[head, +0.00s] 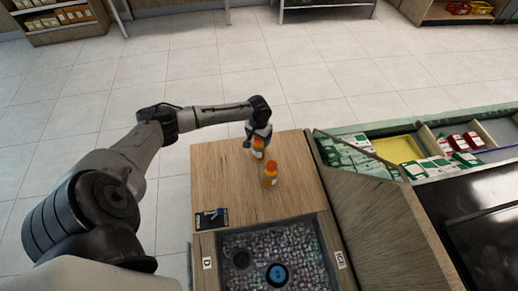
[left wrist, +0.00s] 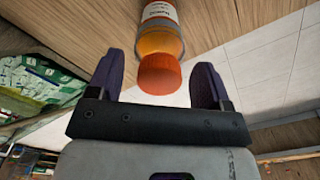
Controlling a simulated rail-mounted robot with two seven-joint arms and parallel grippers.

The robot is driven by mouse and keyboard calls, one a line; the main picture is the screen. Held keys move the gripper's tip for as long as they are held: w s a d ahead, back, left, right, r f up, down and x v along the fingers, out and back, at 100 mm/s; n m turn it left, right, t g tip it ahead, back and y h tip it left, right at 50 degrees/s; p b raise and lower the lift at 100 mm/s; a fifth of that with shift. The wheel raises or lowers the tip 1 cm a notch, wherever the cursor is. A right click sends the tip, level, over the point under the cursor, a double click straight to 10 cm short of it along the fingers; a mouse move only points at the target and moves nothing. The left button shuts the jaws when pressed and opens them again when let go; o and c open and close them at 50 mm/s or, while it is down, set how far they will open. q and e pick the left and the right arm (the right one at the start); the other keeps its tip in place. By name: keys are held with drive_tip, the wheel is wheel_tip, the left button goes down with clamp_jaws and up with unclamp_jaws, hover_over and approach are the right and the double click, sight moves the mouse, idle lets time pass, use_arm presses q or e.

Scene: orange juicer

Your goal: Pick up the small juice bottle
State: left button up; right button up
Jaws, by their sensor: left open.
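Two orange juice bottles with orange caps stand on the wooden counter (head: 222,170) in the head view. The farther bottle (head: 258,148) is at my left gripper (head: 257,142) and is partly covered by it. The nearer bottle (head: 270,177) stands apart, closer to the camera, and looks a little larger. In the left wrist view, a bottle (left wrist: 160,38) with a white label has its orange cap between the two dark, spread fingers of the left gripper (left wrist: 157,72). Gaps show on both sides of the cap. My right gripper is not in view.
A speckled dark panel with a blue disc (head: 277,274) is set in the near end of the counter. A small dark card (head: 212,219) lies at its left edge. A wooden partition (head: 345,180) and a bin of packages (head: 435,168) are at right.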

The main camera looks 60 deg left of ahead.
use_arm(q)
drive_tip(key=shift+c, duration=0.5)
clamp_jaws()
